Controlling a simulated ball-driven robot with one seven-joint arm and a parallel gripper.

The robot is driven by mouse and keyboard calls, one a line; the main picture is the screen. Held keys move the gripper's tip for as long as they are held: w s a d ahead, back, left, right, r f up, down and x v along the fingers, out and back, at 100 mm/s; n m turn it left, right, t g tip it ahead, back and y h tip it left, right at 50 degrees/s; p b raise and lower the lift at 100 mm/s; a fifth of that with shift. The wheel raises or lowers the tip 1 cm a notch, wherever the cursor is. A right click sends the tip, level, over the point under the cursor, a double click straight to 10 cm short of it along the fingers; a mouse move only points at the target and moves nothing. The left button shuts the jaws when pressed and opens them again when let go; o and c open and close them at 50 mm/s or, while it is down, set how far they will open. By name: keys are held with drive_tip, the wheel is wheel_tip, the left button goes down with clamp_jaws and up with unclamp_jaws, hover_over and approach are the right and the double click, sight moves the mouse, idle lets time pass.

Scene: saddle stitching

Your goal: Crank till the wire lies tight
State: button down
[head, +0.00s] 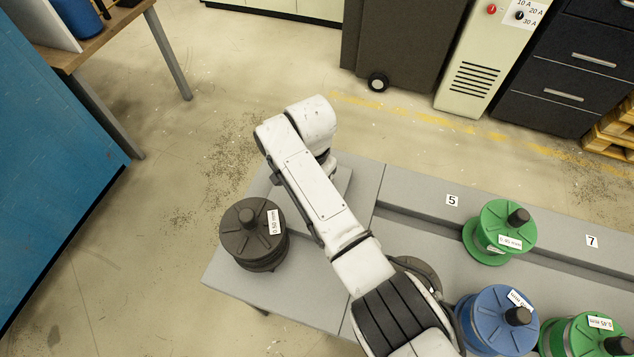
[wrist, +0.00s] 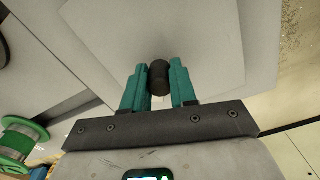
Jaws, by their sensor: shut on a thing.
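In the wrist view, my gripper (wrist: 159,72) has its two teal fingers on either side of a short dark cylindrical knob (wrist: 158,80), which I take to be the crank's handle, and is shut on it. The knob stands in front of a pale grey plate or housing (wrist: 100,35). The rest of the crank does not show. In the head view, my white arm hides the gripper and the knob; part of a grey block (head: 343,183) shows beside the wrist. I cannot make out the wire being tightened or whether it is slack.
A dark spool (head: 243,243) labelled 0.50 mm stands left of my arm on the grey bench (head: 225,278). A green spool (head: 490,242), a blue spool (head: 490,325) and another green spool (head: 565,340) stand right. A dark spool (head: 420,270) is partly hidden by my arm.

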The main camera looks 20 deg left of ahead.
drive_tip(key=m, duration=0.2)
drive_tip(key=w+a+m+b, duration=0.1)
drive_tip(key=m, duration=0.1)
drive_tip(key=w+m+b, duration=0.1)
drive_tip(key=shift+a+f+m, duration=0.1)
drive_tip(key=shift+a+m, duration=0.3)
drive_tip(key=m+b, duration=0.1)
drive_tip(key=w+m+b, duration=0.1)
drive_tip(key=m, duration=0.1)
drive_tip(key=shift+w+a, duration=0.15)
drive_tip(key=shift+a, duration=0.05)
drive_tip(key=shift+w+m+b, duration=0.3)
drive_tip(key=shift+m+b, duration=0.1)
drive_tip(key=shift+m, duration=0.3)
drive_tip(key=shift+w+m+b, duration=0.3)
drive_tip(key=shift+m+b, duration=0.05)
drive_tip(key=shift+m, duration=0.35)
drive_tip(key=shift+r, duration=0.2)
drive_tip(key=c, duration=1.1)
unclamp_jaws()
drive_tip(key=shift+d, duration=0.15)
drive_tip(key=shift+o, duration=1)
wheel_tip(320, 180, up, 11)
drive_tip(key=shift+f, duration=0.15)
